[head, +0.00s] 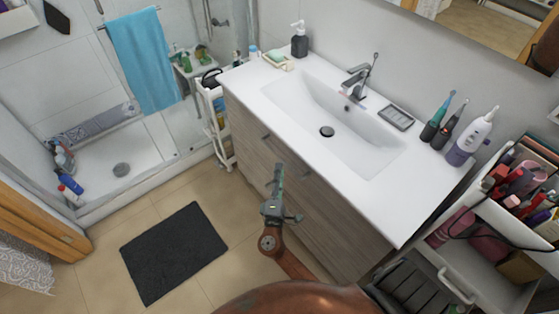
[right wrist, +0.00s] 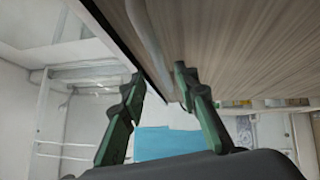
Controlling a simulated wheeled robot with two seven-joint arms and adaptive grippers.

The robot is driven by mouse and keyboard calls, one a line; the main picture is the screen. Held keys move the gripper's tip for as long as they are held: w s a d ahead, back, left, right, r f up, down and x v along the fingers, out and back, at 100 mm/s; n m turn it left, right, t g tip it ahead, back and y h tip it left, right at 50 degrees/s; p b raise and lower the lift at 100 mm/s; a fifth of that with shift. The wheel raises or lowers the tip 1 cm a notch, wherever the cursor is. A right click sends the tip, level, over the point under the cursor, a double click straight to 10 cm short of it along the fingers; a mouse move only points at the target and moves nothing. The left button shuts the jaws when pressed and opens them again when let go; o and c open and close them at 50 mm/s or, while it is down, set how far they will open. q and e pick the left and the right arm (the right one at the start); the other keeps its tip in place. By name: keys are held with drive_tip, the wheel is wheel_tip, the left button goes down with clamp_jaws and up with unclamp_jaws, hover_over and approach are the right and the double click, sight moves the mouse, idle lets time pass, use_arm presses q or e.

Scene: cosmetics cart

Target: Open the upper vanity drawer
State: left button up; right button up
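The vanity has wood-grain drawer fronts (head: 325,205) under a white sink top (head: 425,200). The upper drawer looks closed in the head view. My right gripper (head: 279,170) is in front of the drawer fronts and partly covers them. In the right wrist view my right gripper (right wrist: 160,80) is open, with its green fingers apart. A grey curved bar (right wrist: 150,40), which looks like a drawer handle, runs along the wood front (right wrist: 230,50) and passes between the fingertips. I cannot tell whether the fingers touch it. My left gripper is not in view.
A cart with cosmetics (head: 480,225) stands close to the vanity's right end. A narrow white trolley (head: 216,125) stands at its left end, near the shower. A dark mat (head: 172,252) lies on the open tiled floor to the left.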

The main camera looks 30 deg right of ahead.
sight(281, 158)
drive_tip(key=x, duration=0.6)
clamp_jaws()
idle(0.3)
drive_tip(key=shift+f, duration=0.1)
